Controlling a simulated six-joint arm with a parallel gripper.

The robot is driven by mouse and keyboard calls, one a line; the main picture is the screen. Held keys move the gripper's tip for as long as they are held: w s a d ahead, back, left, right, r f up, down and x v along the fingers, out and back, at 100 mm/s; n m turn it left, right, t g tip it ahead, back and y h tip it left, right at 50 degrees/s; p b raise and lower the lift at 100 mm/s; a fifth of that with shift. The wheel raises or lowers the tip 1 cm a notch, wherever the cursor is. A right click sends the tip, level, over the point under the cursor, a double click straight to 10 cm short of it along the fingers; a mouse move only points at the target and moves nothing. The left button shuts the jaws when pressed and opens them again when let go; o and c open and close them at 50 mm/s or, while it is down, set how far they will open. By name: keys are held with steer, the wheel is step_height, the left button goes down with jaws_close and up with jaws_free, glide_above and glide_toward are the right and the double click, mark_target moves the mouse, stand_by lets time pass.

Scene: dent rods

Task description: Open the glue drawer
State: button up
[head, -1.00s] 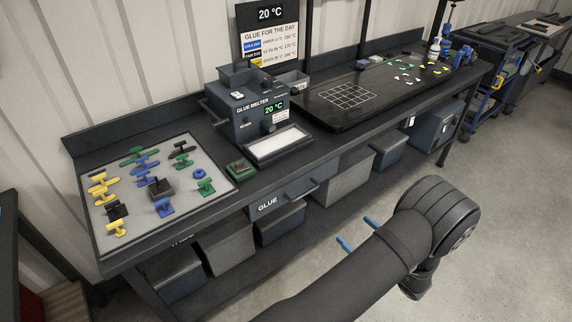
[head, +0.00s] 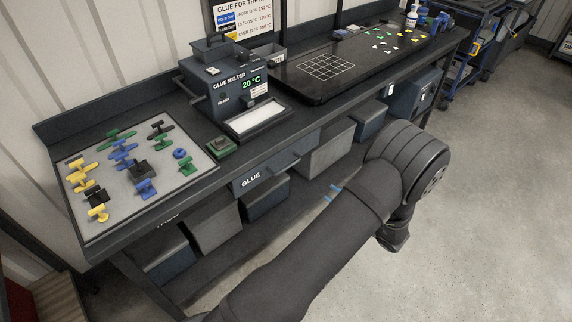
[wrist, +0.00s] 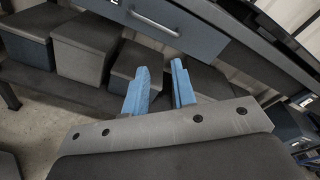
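The glue drawer (head: 262,178) is a dark blue-grey front labelled GLUE under the bench top, with a bar handle (head: 284,168). It looks shut. In the wrist view the drawer front (wrist: 195,32) and its bar handle (wrist: 152,22) are at the top, beyond the fingers. My gripper (head: 333,192) has blue fingers, mostly hidden behind my arm in the head view. In the wrist view my gripper (wrist: 160,88) is open with a gap between the fingertips and nothing in it. It is apart from the handle.
Grey and blue bins (head: 214,222) stand on the shelf below the drawer. On the bench (head: 190,205) are the glue melter (head: 228,85), a tray of coloured pieces (head: 90,225) and a dark gridded board (head: 300,88). The floor (head: 480,200) to the right is clear.

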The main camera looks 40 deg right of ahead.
steer(key=w+r+n, duration=0.1)
steer(key=n, duration=0.3)
steer(key=n+g, duration=0.1)
steer(key=n, duration=0.5)
glide_toward(288, 166)
steer(key=w, duration=0.3)
steer(key=w+f, duration=0.1)
steer(key=w, duration=0.2)
steer(key=w+f, duration=0.1)
steer(key=w, duration=0.3)
steer(key=shift+d+f, duration=0.15)
jaws_close()
